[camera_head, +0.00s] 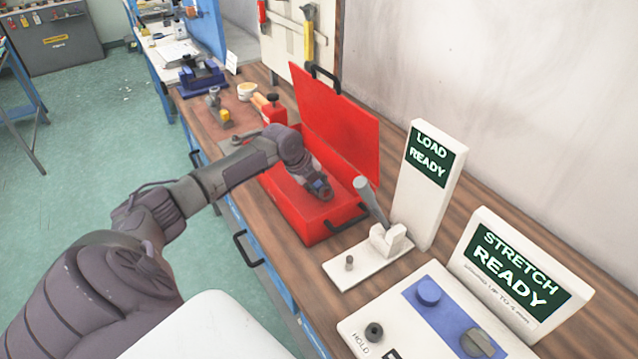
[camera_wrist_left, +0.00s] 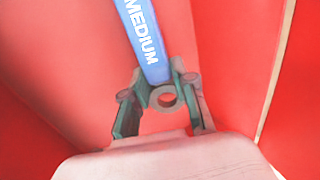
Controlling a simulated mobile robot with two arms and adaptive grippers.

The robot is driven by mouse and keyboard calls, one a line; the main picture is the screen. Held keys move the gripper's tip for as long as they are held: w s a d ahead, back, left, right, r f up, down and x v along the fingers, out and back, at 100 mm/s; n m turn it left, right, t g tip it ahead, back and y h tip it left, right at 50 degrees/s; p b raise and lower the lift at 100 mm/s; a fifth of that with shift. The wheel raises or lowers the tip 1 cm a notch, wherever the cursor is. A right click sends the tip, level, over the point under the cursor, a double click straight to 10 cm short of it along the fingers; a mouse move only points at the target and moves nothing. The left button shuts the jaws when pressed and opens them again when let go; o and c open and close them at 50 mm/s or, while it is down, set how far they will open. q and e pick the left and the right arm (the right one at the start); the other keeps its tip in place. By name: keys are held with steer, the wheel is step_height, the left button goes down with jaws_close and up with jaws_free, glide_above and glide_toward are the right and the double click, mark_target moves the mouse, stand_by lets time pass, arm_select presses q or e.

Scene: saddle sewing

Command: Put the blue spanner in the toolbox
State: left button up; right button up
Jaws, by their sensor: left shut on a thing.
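A red toolbox (camera_head: 312,222) stands open on the bench, its lid (camera_head: 340,120) raised at the back. My left gripper (camera_head: 322,192) reaches down into the toolbox in the head view. In the left wrist view my left gripper (camera_wrist_left: 162,112) is shut on the blue spanner (camera_wrist_left: 143,35), whose handle reads "MEDIUM" and runs up out of the frame. Red toolbox walls surround it there. I cannot tell whether the spanner touches the toolbox floor. In the head view the spanner is mostly hidden by the gripper. My right gripper is not in view.
A white fixture with a grey lever (camera_head: 370,200) stands right of the toolbox. Beside it are a "LOAD READY" sign (camera_head: 430,165), a "STRETCH READY" sign (camera_head: 515,270) and a control panel (camera_head: 430,320). A blue vise (camera_head: 203,78) and small tools lie beyond the toolbox.

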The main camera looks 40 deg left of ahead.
arm_select(q)
steer(key=shift+f, duration=0.15)
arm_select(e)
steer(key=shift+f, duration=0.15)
arm_select(q)
steer(key=o, duration=1)
steer(key=shift+o, duration=0.2)
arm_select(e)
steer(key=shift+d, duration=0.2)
arm_select(q)
steer(key=shift+f, duration=0.1)
steer(key=shift+s, duration=0.1)
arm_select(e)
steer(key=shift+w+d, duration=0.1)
arm_select(q)
steer(key=shift+s+a+r, duration=0.1)
steer(key=shift+s+r, duration=0.05)
steer(key=shift+r, duration=0.3)
steer(key=v, duration=1.1)
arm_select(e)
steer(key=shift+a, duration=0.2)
arm_select(q)
steer(key=shift+r, duration=0.15)
